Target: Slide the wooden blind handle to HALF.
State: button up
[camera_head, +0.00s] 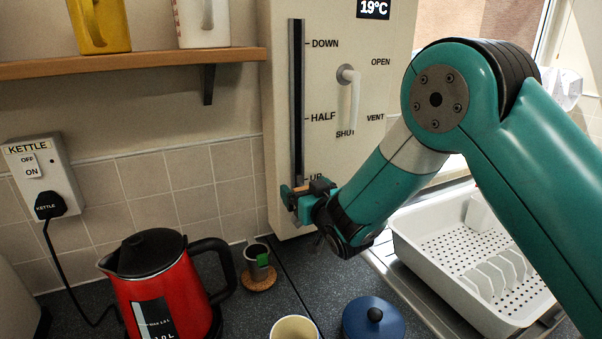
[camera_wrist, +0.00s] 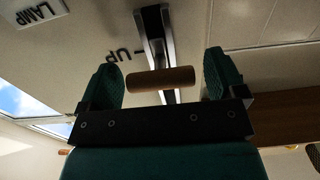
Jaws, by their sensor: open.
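The wooden blind handle (camera_wrist: 161,79) is a short brown cylinder on a dark vertical track, at the UP mark, in the wrist view. My gripper (camera_wrist: 168,78) is open, with one green finger off each end of the handle; the handle lies between them, and a gap shows at each side. In the head view the track (camera_head: 297,100) runs down a cream panel with the marks DOWN at the top, HALF (camera_head: 322,117) in the middle and UP low down. There my gripper (camera_head: 305,192) is at the track's lower end and mostly hides the handle (camera_head: 303,188).
A white window lever (camera_head: 354,95) with OPEN, VENT and SHUT marks is right of the track. A red kettle (camera_head: 165,285), a small cup (camera_head: 258,262), a blue-lidded pot (camera_head: 372,320) and a white dish rack (camera_head: 420,232) stand below. A wooden shelf (camera_head: 130,64) is at left.

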aim_at(296, 120)
jog(key=shift+x, duration=0.95)
jog(key=shift+c, duration=0.2)
jog(key=c, duration=1.2)
notch_tip(296, 120, up, 15)
jog(key=p, duration=0.3)
jog(key=shift+s, duration=0.1)
jog(key=shift+c, duration=0.2)
jog(key=o, duration=1.3)
